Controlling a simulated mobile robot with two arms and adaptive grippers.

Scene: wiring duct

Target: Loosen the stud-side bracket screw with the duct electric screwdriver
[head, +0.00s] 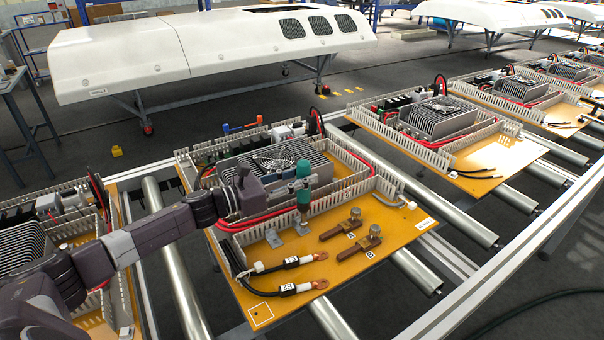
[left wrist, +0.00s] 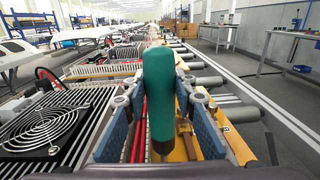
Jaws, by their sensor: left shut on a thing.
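The electric screwdriver (head: 303,169) has a teal-green body and stands about upright. My left gripper (head: 301,187) is shut on it, over the board. In the left wrist view the screwdriver (left wrist: 159,90) stands between the two blue-padded fingers. Two small grey metal brackets (head: 273,238) sit on the yellow board, the right one (head: 299,224) just below the screwdriver. The screwdriver's tip and the bracket screw are too small or hidden to make out, so I cannot tell whether they touch. My right gripper is not in view.
The yellow board (head: 390,222) carries two brass studs (head: 375,231) on bars marked A and B and two lugged cables (head: 290,263). A white slotted duct (head: 340,196) and a finned unit with a fan (head: 272,160) lie behind. Rollers (head: 415,271) run beneath the board.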

